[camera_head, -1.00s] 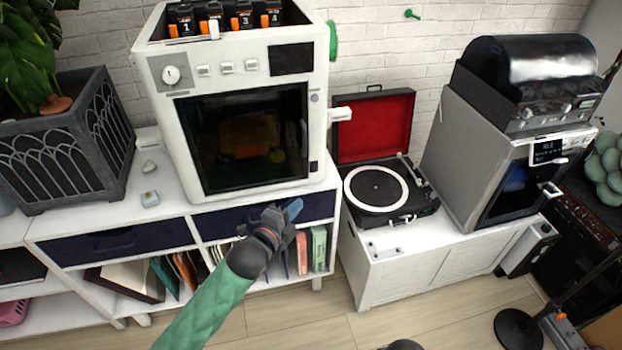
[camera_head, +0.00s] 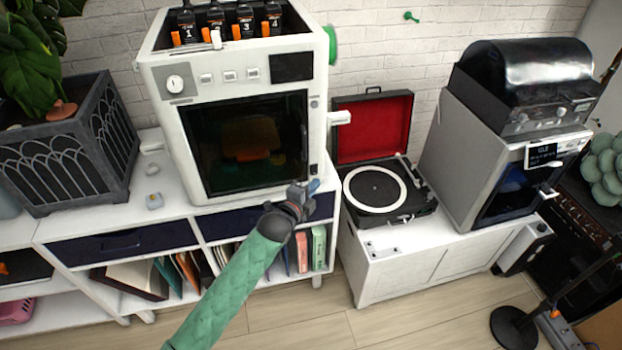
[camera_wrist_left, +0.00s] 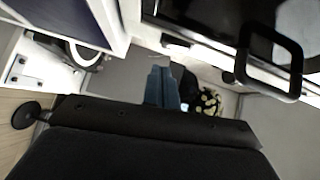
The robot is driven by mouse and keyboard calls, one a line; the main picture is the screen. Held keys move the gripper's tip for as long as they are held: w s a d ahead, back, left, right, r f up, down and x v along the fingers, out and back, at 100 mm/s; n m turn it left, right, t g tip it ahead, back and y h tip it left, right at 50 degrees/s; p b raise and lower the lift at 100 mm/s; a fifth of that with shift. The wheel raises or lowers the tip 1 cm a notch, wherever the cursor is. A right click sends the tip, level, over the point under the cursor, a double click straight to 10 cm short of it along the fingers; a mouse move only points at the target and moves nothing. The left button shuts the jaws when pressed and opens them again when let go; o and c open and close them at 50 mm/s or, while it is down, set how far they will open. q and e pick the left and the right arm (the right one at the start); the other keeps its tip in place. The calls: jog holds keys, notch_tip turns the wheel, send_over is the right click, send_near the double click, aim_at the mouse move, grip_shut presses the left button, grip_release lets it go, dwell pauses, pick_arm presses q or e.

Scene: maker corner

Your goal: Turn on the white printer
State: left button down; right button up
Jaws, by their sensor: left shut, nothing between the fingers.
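The white printer (camera_head: 172,118) stands on the white cabinet, with a dark glass door, a round dial and several buttons along its top front. A small black switch (camera_head: 314,169) is low on the right edge of its front. My left gripper (camera_head: 312,186), with blue fingertips, is shut and empty just below that switch. From the head view I cannot tell whether the tips touch the printer. In the left wrist view the shut blue fingers (camera_wrist_left: 161,88) point ahead, with the printer's dark door and a black handle (camera_wrist_left: 270,62) at upper right. My right gripper is out of view.
A record player (camera_head: 380,190) with a red-lined lid stands to the right on a lower white cabinet (camera_head: 395,270). A grey second printer (camera_head: 455,150) is beyond it. A dark planter (camera_head: 65,160) is at left.

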aim_at(314, 170)
pick_arm(q)
jog(key=shift+w+a+f+p, duration=0.1)
jog(key=shift+w+a+p, duration=0.1)
jog(key=shift+w, duration=0.4)
jog(key=shift+w+a+p, duration=0.15)
jog(key=shift+w, duration=0.4)
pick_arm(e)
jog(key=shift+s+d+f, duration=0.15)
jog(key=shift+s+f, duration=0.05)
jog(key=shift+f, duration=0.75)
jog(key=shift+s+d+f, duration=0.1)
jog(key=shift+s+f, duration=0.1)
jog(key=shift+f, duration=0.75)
pick_arm(q)
jog(key=shift+f, duration=0.1)
jog(key=shift+w+f+b, duration=0.15)
jog(key=shift+w+b, duration=0.05)
jog(key=shift+b, duration=0.35)
jog(key=shift+r, duration=0.2)
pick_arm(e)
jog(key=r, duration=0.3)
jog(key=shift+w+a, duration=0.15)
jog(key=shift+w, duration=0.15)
pick_arm(q)
jog(key=shift+s+f, duration=0.1)
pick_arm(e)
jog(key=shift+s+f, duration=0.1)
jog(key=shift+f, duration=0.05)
